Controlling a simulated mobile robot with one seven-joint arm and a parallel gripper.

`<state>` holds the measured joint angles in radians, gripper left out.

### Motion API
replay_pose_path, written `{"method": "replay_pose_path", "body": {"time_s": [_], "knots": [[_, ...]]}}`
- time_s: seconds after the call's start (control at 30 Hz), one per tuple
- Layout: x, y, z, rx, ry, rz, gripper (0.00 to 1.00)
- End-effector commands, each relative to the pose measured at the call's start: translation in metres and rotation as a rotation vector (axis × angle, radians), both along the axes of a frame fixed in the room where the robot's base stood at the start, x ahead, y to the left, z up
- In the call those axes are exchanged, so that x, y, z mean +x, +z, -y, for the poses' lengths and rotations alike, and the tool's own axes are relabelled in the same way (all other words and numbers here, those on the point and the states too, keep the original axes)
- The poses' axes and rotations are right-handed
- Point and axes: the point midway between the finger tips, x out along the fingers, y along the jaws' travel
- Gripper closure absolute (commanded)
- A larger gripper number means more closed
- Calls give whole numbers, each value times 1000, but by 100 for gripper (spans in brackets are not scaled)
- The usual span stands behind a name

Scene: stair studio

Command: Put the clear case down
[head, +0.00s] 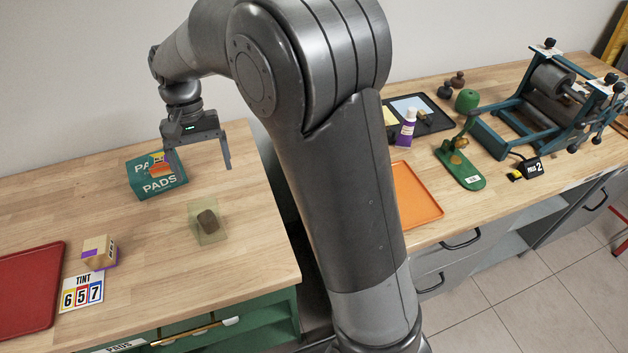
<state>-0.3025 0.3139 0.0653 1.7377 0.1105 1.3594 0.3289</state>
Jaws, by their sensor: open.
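The clear case (195,232) is a see-through, yellowish box with a dark brown lump inside. It sits on the left wooden worktop (262,250), near the worktop's right part. My gripper (199,168) is open and empty, pointing down above the worktop, higher than the case and behind it. Its left finger overlaps the green PADS box in the picture. I see no contact between my gripper and the case.
The PADS box (158,182) stands behind the case. A wooden block (99,252), TINT card (82,291) and red tray (30,285) lie left. Right of my arm, another worktop holds an orange tray (417,196), green stand (462,172) and press (548,105).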

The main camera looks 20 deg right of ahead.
Motion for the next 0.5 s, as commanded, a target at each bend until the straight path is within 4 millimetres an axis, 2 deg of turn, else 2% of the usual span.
{"method": "replay_pose_path", "body": {"time_s": [0.03,0.2,0.5], "knots": [[-7,14,13,8,-7,41,15],[-35,47,54,28,-11,172,15],[-95,83,118,36,-17,402,15]]}}
